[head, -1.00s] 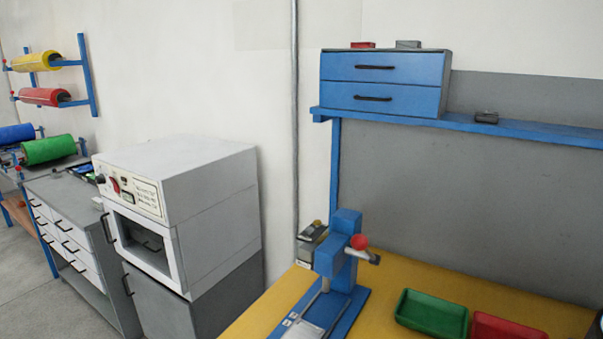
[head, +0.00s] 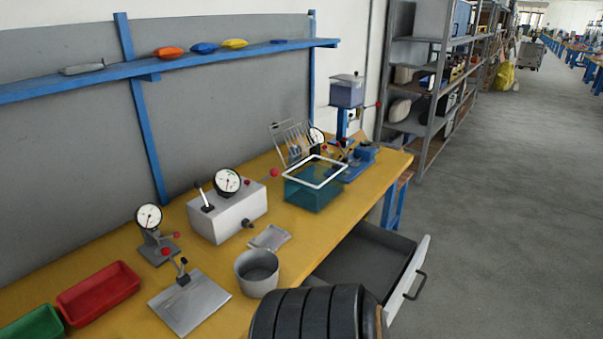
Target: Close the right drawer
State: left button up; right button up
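The right drawer (head: 365,262) is under the right end of the yellow workbench in the head view. It is pulled out, and its grey inside shows and looks empty where visible. Its white front (head: 408,288) stands out over the floor, with a dark bar handle (head: 416,286) on its outer face. The bench top hides the back of the drawer, and a dark ribbed form at the bottom of the picture hides its near corner. I cannot tell whether that form is part of my arm. Neither of my grippers is in view.
The yellow bench (head: 225,287) carries a grey cup (head: 257,274), a teal tank (head: 313,188), a gauge box (head: 228,212), a metal plate (head: 189,302) and a red tray (head: 98,292). Grey shelving (head: 425,120) stands behind its right end. The floor (head: 510,220) right of the drawer is clear.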

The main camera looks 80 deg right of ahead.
aim_at(386, 263)
jog(key=z, duration=3.4)
